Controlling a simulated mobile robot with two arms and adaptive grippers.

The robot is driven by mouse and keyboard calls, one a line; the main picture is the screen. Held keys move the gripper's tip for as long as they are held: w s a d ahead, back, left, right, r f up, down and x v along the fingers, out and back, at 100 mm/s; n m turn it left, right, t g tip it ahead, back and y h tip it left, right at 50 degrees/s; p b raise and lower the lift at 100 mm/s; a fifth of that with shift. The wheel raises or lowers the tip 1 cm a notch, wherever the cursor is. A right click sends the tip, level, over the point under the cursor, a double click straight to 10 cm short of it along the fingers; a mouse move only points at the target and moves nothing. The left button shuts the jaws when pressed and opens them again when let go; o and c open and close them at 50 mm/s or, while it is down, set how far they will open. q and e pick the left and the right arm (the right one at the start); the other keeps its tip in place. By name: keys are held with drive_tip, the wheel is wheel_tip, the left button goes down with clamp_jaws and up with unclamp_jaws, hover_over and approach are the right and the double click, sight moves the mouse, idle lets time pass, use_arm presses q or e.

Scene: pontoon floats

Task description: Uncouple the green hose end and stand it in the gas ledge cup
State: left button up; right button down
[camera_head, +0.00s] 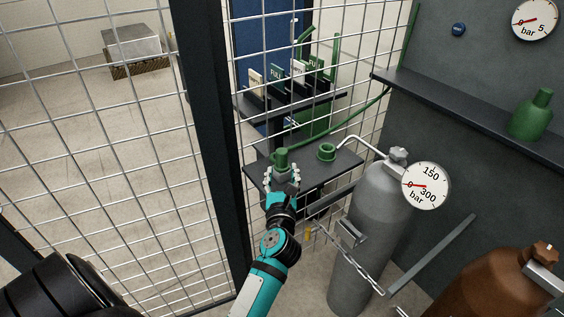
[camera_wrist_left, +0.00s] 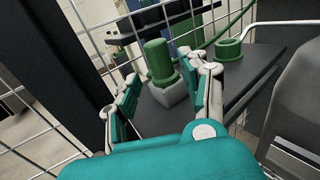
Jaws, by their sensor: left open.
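The green hose end (camera_head: 282,157) stands upright at the left of a dark ledge (camera_head: 338,167). In the left wrist view the hose end (camera_wrist_left: 158,58) sits in a pale grey block (camera_wrist_left: 172,93). A green ring-shaped cup (camera_head: 327,151) is on the ledge to its right, and the cup (camera_wrist_left: 228,49) looks open at the top. My left gripper (camera_head: 282,176) is open, with its fingers on either side of the hose end and block. I cannot tell whether a finger touches them. My right gripper is not in view.
A wire mesh fence (camera_head: 110,160) stands left of and behind the ledge. A grey gas cylinder (camera_head: 372,220) with a gauge (camera_head: 427,185) is close on the right. A green hose (camera_head: 362,112) runs behind the ledge. A brown cylinder (camera_head: 480,285) is at lower right.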

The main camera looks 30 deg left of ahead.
use_arm(q)
drive_tip(key=shift+v, duration=1.6)
